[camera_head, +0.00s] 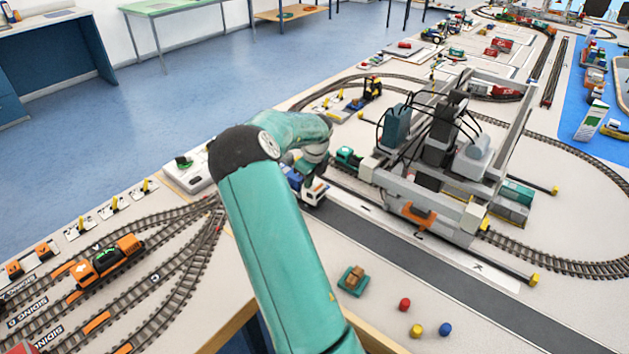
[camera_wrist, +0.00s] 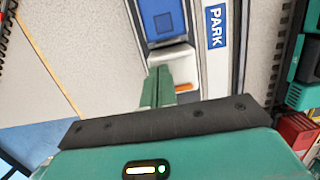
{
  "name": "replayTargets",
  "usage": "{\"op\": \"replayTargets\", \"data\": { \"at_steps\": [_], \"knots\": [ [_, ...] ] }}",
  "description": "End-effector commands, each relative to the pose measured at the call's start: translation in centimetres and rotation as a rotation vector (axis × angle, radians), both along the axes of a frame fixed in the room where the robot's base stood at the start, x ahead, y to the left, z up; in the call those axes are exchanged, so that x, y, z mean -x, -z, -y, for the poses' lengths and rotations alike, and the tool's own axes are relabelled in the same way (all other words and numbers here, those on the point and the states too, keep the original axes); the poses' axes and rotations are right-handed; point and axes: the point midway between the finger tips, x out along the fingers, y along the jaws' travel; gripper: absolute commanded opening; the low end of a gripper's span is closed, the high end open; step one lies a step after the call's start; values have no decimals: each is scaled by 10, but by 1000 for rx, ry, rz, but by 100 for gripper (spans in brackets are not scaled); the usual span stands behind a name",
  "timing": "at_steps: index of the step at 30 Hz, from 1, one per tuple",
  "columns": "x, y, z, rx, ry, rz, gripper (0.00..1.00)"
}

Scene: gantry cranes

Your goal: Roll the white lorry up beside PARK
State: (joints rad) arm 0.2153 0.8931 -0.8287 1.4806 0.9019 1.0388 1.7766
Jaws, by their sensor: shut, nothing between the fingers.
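The white lorry (camera_head: 313,191) has a white cab and a blue load bed; it stands on the grey road left of the gantry crane. In the wrist view its white cab (camera_wrist: 172,55) and blue bed show at the top. The blue PARK sign (camera_wrist: 215,27) lies just right of the lorry there, alongside the blue bed. My gripper (camera_wrist: 157,80) is shut and empty, its green fingers at the cab's near end; whether they touch it I cannot tell. In the head view my arm hides part of the lorry, and PARK cannot be read.
The gantry crane (camera_head: 440,150) stands just right of the road. The grey road (camera_head: 420,265) runs clear toward the lower right. A green tray (camera_head: 352,279) with a brown block and small red, yellow and blue pieces lie nearer. Tracks with an orange locomotive (camera_head: 105,258) are left.

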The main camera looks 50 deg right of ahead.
Motion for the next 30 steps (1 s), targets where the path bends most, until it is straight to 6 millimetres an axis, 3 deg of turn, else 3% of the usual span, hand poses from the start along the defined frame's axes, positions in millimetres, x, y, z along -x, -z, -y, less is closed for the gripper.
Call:
{"op": "replayTargets", "data": {
  "at_steps": [11,22,30],
  "knots": [
    [7,8,1,-3,4,-11,0],
    [76,9,5,-4,7,-13,0],
    [85,10,5,-5,1,-15,0]
  ]
}}
